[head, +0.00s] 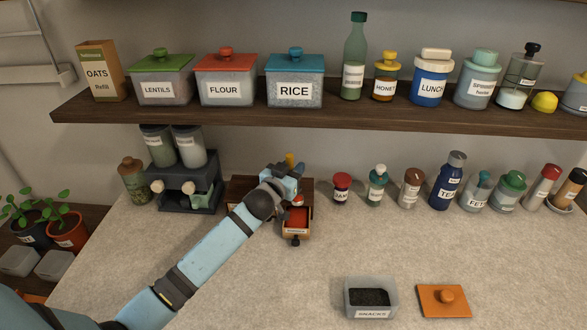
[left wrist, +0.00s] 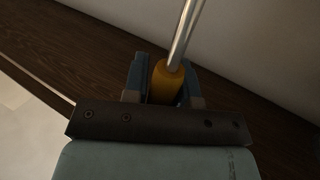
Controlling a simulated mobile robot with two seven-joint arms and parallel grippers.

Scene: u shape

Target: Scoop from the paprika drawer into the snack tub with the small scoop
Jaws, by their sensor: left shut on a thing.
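My left gripper (head: 290,174) is above the dark wooden drawer box, left of centre on the counter. It is shut on the yellow handle of the small scoop (head: 289,158). The wrist view shows the yellow handle (left wrist: 167,82) between the fingers (left wrist: 165,88), with a metal shaft running up from it. The scoop's bowl is not clearly visible. The paprika drawer (head: 297,235) is pulled out below the gripper and shows red powder. The snack tub (head: 371,313), clear with a "SNACKS" label and dark contents, stands open at the front. My right gripper is not in view.
An orange lid (head: 443,301) lies right of the tub. A dark rack with jars (head: 188,190) stands left of the drawer box (head: 240,190). Several bottles, including a red-capped jar (head: 342,189), line the back. A shelf (head: 320,118) runs overhead. The middle counter is clear.

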